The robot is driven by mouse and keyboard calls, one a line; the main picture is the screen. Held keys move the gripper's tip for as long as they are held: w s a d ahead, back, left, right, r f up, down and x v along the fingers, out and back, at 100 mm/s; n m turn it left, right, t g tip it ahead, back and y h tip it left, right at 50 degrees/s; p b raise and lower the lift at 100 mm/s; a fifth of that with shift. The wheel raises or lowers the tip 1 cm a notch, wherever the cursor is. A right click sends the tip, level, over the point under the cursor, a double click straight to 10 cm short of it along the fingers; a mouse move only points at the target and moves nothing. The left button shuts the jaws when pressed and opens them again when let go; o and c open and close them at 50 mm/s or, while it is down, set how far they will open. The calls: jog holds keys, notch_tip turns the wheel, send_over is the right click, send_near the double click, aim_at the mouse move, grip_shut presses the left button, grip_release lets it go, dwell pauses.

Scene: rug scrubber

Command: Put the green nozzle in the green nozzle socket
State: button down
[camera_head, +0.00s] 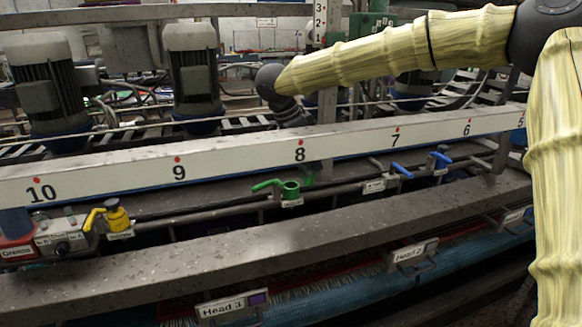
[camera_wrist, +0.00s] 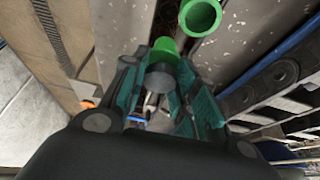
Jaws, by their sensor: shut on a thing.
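The green nozzle (camera_wrist: 164,46) is between the teal fingers of my gripper (camera_wrist: 160,78) in the wrist view, with a grey round part beside it. My gripper is shut on it. The green nozzle socket (camera_wrist: 200,16) shows as a round open ring just beyond the nozzle, up and to the right, apart from it in this view. In the head view the socket (camera_head: 290,189) sits on the pipe below the number 8, with a green handle to its left. There my gripper is mostly hidden behind the numbered beam; a green part (camera_head: 309,174) shows just beneath the beam, close behind the socket.
The white numbered beam (camera_head: 240,153) crosses in front of my wrist. A yellow valve (camera_head: 107,217) is at the left of the pipe, and blue valves (camera_head: 440,158) are at the right. A grey ledge (camera_head: 200,258) runs in front. Motors (camera_head: 195,75) stand behind.

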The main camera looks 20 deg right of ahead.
jog(key=w+a+f+p, duration=0.2)
jog(key=a+f+p, duration=0.1)
jog(key=a+f, duration=0.1)
jog(key=shift+w+f, duration=0.1)
jog(key=shift+w, duration=0.3)
jog(key=shift+w+d+f, duration=0.1)
jog(key=shift+w, duration=0.05)
jog(key=c, duration=1.1)
grip_release()
jog(key=shift+s+d, duration=0.1)
jog(key=shift+s, duration=0.1)
jog(key=shift+c, duration=0.2)
jog(key=shift+o, duration=0.9)
jog(key=shift+w, duration=0.15)
jog(key=shift+r, duration=0.3)
jog(key=b+v, duration=0.3)
jog(key=v, duration=0.9)
